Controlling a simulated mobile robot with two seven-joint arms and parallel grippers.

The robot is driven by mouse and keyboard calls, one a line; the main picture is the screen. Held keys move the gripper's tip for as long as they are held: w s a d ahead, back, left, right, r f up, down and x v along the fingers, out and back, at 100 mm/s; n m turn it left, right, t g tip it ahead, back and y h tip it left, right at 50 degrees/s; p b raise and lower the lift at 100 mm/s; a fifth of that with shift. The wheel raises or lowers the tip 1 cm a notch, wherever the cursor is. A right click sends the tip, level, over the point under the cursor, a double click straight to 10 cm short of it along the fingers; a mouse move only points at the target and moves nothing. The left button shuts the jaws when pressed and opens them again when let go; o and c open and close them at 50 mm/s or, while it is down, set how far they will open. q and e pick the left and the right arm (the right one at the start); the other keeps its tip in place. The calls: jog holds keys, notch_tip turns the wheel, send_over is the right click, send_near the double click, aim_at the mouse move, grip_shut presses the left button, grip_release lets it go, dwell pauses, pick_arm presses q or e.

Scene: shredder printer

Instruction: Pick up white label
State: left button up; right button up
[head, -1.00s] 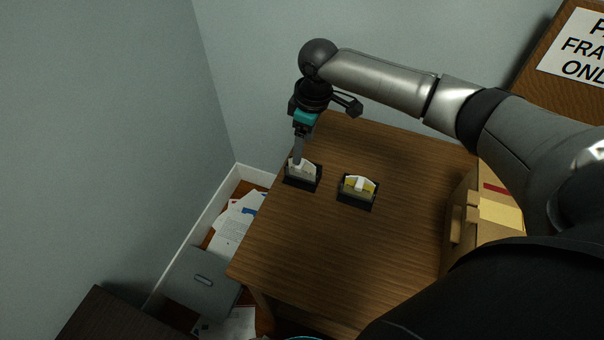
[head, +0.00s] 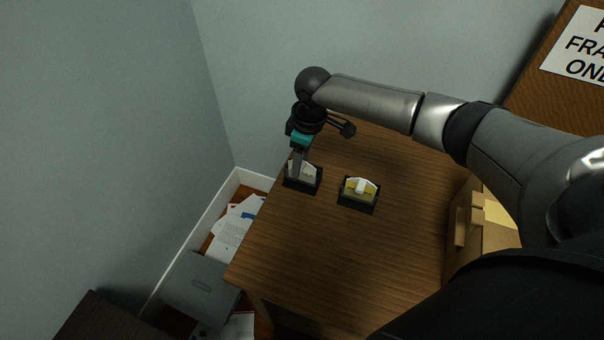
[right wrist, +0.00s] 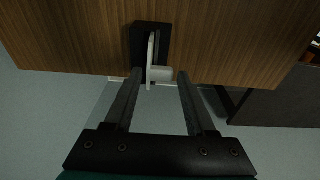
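The white label (head: 308,171) stands in a small black holder (head: 302,185) at the left side of the wooden table. In the right wrist view the white label (right wrist: 152,58) shows nearly edge-on, with a pale tab sticking out toward my fingers. My right gripper (head: 297,177) points down at the label in the head view and partly covers it. In the right wrist view my right gripper (right wrist: 160,80) is open, with one finger on each side of the tab and a gap at the right finger. My left gripper is not in view.
A yellow label (head: 360,189) with a white tab sits in a second black holder (head: 358,204) to the right. A cardboard box (head: 482,235) stands at the table's right. Walls rise close behind and left. The wooden table's (head: 320,260) front part is clear.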

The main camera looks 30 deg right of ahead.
jog(key=c, duration=0.7)
